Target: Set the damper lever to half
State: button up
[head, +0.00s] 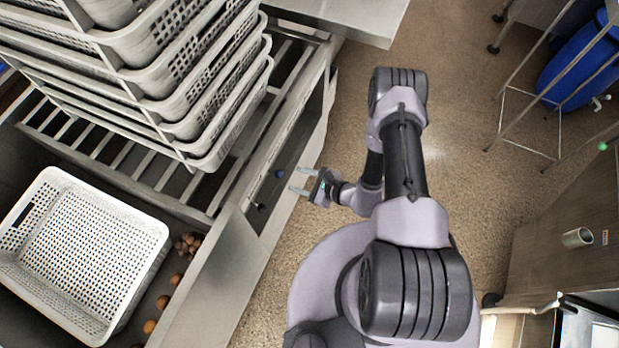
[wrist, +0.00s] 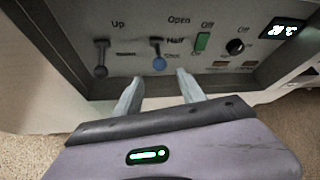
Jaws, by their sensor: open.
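The damper lever, with a blue ball knob (wrist: 159,63), is on the panel in the wrist view. "Open" is printed above it, "Half" beside its upper part, and a small label lower down that I cannot read clearly. Its knob hangs below its pivot, pointing down. In the head view a small blue knob (head: 279,173) shows on the panel's face. My gripper (wrist: 159,77) is open and empty, its fingertips to either side of and just below the blue knob in the picture. In the head view my gripper (head: 297,180) points at the panel; I cannot tell whether it touches.
A second lever with a dark knob (wrist: 101,72) hangs left of the damper lever, under "Up". A green switch (wrist: 202,43), a black rotary knob (wrist: 235,46) and a lit display (wrist: 279,28) are to the right. Stacked baskets (head: 215,150) stand above the counter; floor behind my arm is clear.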

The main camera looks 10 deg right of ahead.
jog(key=v, duration=0.4)
jog(key=shift+s+d+r+p, duration=0.15)
jog(key=shift+s+d+p, duration=0.1)
jog(key=shift+p, duration=0.1)
jog(key=w+a+r+n+g+y+b, duration=0.1)
jog(key=w+a+r+n+y, duration=0.15)
jog(key=r, duration=0.55)
jog(key=w+a+r+n+g+y, duration=0.1)
jog(key=w+r+n+g, duration=0.2)
jog(key=r, duration=0.6)
jog(key=s+a+r+n+g, duration=0.1)
jog(key=s+a+r+n, duration=0.15)
jog(key=r, duration=0.35)
jog(key=s+a+r+n+g, duration=0.1)
jog(key=r+n, duration=0.3)
jog(key=r, duration=0.2)
jog(key=s+d+r+n+t+h+b, duration=0.1)
jog(key=s+d+r+n+h, duration=0.2)
jog(key=s+r+h, duration=0.2)
jog(key=s+d+r+n+t+h+b, duration=0.2)
jog(key=s+d+r+n+h, duration=0.1)
jog(key=s+r, duration=0.6)
jog(key=shift+s+r+n+h, duration=0.4)
jog(key=shift+r+n+h, duration=0.2)
jog(key=shift+r+h, duration=0.3)
jog(key=shift+f, duration=0.1)
